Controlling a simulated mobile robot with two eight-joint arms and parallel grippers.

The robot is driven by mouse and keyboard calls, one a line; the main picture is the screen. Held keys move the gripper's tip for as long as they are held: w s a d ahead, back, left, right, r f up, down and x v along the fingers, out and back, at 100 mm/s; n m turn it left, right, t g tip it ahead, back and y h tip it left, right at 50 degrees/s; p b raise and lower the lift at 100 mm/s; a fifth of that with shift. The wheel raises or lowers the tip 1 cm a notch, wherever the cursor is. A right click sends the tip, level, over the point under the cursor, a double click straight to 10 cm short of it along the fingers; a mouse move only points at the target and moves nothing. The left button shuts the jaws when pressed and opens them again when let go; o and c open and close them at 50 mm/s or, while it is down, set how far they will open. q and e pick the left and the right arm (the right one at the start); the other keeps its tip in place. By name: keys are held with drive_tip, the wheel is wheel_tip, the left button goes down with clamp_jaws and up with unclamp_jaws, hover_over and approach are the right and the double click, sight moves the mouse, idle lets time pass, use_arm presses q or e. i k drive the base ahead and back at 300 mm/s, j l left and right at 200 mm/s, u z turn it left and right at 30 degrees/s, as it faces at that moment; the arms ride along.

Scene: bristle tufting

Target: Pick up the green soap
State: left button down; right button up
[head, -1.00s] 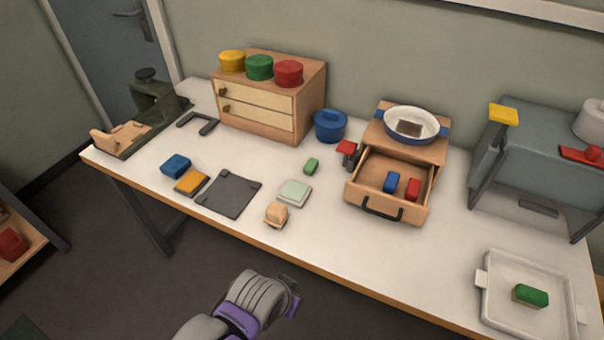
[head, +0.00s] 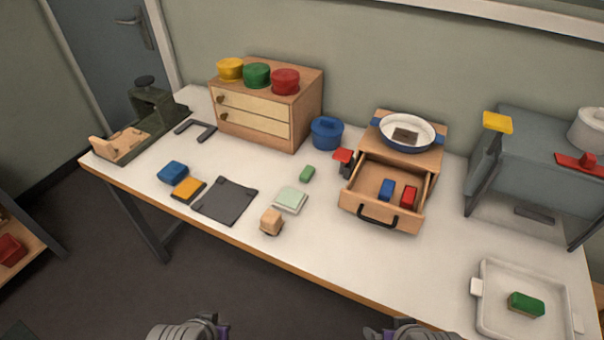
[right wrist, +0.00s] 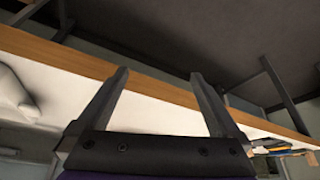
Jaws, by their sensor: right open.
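A small green block (head: 307,173), which looks like the green soap, lies on the white table behind a pale green square piece (head: 291,199). A second green block with a tan underside (head: 525,304) lies in the white tray (head: 487,318) at the front right. My right gripper (right wrist: 160,78) is open and empty in the right wrist view, with the table edge beyond its fingers. In the head view, parts of both my arms show at the bottom edge, in front of the table and apart from the soap. My left gripper's fingers cannot be made out.
An open drawer (head: 353,207) with blue and red blocks stands right of the soap. A blue pot (head: 327,132) stands behind it. A tan block (head: 271,221) and dark mat (head: 225,200) lie nearer the front edge. The table between drawer and tray is clear.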

sight(308, 172)
drive_tip(key=j+u, duration=0.25)
drive_tip(key=j, duration=1.15)
drive_tip(key=i+l, duration=0.15)
drive_tip(key=i, duration=0.35)
